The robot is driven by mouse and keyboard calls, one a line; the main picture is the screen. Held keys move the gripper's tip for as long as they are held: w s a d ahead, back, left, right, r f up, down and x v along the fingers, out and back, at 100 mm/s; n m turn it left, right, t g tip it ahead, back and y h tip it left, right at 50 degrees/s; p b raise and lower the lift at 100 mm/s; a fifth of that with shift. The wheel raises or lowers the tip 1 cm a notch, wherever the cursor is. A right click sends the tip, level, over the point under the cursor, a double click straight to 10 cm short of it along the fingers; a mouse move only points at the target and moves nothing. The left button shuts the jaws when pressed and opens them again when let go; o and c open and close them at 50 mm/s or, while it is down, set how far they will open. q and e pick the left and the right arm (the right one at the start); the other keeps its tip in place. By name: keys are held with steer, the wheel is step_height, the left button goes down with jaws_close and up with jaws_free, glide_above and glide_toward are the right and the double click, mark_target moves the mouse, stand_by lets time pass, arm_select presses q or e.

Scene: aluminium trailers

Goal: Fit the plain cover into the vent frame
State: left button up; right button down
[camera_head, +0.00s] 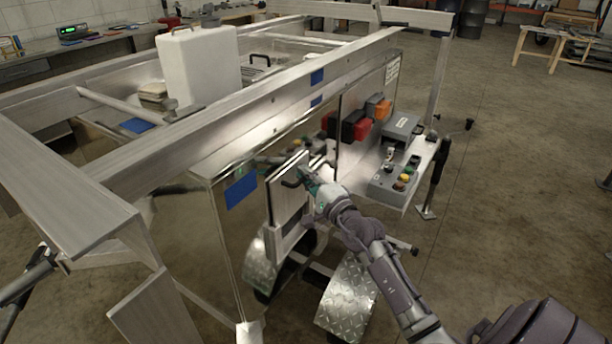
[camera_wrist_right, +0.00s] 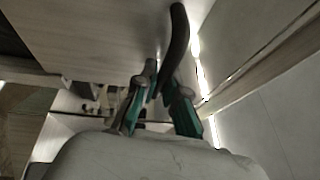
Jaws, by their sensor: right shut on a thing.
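The plain cover (camera_head: 283,207) is a pale flat panel standing upright near the trailer's shiny side wall. Its dark curved handle (camera_wrist_right: 179,45) shows in the right wrist view. My right gripper (camera_head: 305,176) is shut on this handle, with its green-grey fingers (camera_wrist_right: 166,88) on either side of the handle's near end. A bright gap runs between the cover and the surface to its right in the wrist view. The vent frame is largely hidden behind the cover and gripper, so I cannot tell whether they touch. My left gripper is not in view.
The trailer wall (camera_head: 225,240) carries blue tape (camera_head: 241,190). To the right, a shelf holds a grey control box (camera_head: 393,183) with coloured buttons, near red and orange lamps (camera_head: 363,129). Diamond-plate fenders (camera_head: 348,295) lie below.

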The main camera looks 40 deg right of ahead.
arm_select(q)
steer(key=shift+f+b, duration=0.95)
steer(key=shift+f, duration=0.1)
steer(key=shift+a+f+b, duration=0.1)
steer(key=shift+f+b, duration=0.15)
steer(key=shift+b, duration=0.05)
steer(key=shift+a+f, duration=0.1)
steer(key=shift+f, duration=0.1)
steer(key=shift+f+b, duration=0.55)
steer(key=shift+b, duration=0.15)
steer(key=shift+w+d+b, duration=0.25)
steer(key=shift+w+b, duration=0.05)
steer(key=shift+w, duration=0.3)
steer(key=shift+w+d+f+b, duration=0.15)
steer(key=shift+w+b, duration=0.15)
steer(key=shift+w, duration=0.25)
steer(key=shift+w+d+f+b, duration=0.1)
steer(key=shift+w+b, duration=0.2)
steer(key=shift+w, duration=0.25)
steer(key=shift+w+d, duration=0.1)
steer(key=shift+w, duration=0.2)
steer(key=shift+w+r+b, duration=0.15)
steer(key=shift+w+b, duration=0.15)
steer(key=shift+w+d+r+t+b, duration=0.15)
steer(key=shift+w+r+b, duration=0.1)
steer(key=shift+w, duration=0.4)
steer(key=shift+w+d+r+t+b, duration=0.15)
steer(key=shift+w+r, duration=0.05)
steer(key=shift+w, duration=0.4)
